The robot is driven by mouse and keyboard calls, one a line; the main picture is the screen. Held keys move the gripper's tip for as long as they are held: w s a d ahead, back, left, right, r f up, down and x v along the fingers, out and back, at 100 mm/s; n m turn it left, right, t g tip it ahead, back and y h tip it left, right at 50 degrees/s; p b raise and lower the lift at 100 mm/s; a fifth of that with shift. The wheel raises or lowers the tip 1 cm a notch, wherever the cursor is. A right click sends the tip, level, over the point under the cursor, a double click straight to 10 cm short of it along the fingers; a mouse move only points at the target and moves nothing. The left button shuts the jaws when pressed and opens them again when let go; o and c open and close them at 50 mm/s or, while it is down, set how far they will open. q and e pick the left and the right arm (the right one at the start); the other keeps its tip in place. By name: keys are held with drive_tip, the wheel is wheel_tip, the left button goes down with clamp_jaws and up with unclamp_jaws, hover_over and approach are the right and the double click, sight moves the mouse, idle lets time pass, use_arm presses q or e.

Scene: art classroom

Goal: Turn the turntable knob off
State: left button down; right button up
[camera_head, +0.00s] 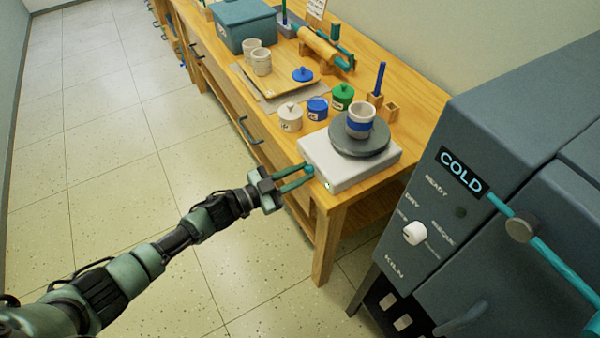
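The turntable has a white box base (350,172) with a dark round disc (361,143) on top, at the near end of the wooden table. A cup with a blue band (360,120) stands upright on the disc. My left gripper (308,171) reaches in from the left, its teal fingertips at the base's front left face. The turntable knob cannot be made out; the fingertips cover part of that face. My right gripper is not in view.
Small lidded pots, white (290,117), blue (317,108) and green (342,96), stand behind the turntable. A wooden holder (375,99) with a blue tool is close by. A grey kiln (450,160) marked COLD stands at right. The floor at left is clear.

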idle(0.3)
use_arm(q)
drive_tip(key=n+p, duration=0.1)
drive_tip(key=n, duration=0.1)
drive_tip(key=shift+r+n, duration=0.1)
drive_tip(key=shift+n, duration=0.3)
drive_tip(key=shift+n+p, duration=0.4)
drive_tip(key=shift+n, duration=1.6)
drive_tip(key=c, duration=1.5)
unclamp_jaws()
drive_tip(key=shift+c, duration=0.2)
